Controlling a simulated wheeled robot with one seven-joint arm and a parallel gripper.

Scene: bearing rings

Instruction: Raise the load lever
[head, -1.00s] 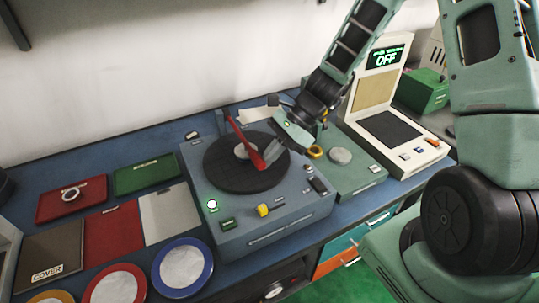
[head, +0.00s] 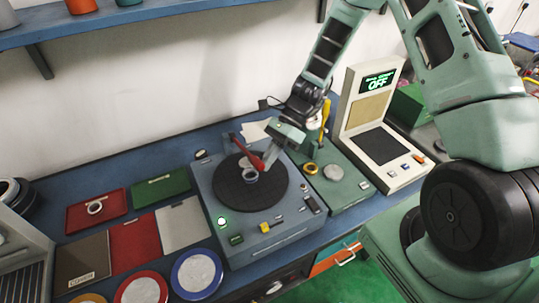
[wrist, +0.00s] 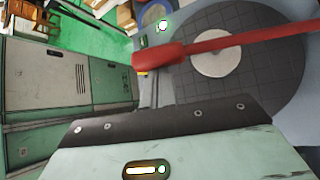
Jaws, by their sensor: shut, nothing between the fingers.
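The red load lever (head: 248,152) slants over the dark round platter (head: 238,190) of the blue-grey test unit (head: 285,236). A pale ring sits at the platter's middle. My gripper (head: 270,160) is shut and empty, with its tips close beside the lever's thick handle end. The wrist view shows the lever's red handle (wrist: 160,55) just beyond my gripper's dark edge, its thin bar running right over the pale ring (wrist: 218,58). I cannot tell whether the gripper touches the handle.
A green unit (head: 345,195) and a console reading OFF (head: 382,135) stand to the right. Red and green trays (head: 160,188) and blue-, red- and yellow-rimmed dishes (head: 197,274) lie to the left. A wall shelf (head: 110,22) is above.

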